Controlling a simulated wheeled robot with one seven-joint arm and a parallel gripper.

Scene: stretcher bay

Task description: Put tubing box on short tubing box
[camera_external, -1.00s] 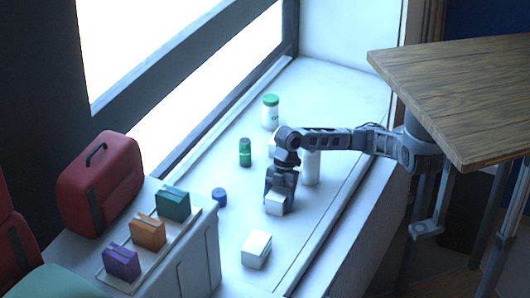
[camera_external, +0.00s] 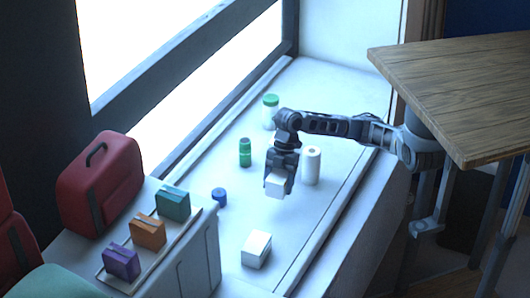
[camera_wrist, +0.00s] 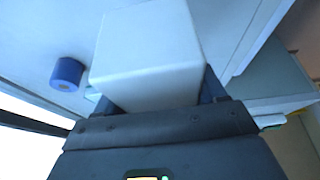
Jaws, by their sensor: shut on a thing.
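My gripper (camera_external: 280,178) is shut on a white box, which I take to be the tubing box (camera_external: 274,188), and holds it above the white counter. In the wrist view the held box (camera_wrist: 150,50) fills the upper middle, between the fingers. A second white box, which I take to be the short tubing box (camera_external: 256,250), rests on the counter nearer the camera, below and left of my gripper in the external view. The two boxes are apart. Nothing is seen on top of the second box.
A blue roll (camera_external: 219,197), a green cylinder (camera_external: 245,152), a green-lidded jar (camera_external: 270,110) and a white roll (camera_external: 311,166) stand on the counter. Purple (camera_external: 121,263), orange (camera_external: 147,233) and teal (camera_external: 173,203) boxes and a red case (camera_external: 100,185) are at the left. A wooden table (camera_external: 460,90) is at the right.

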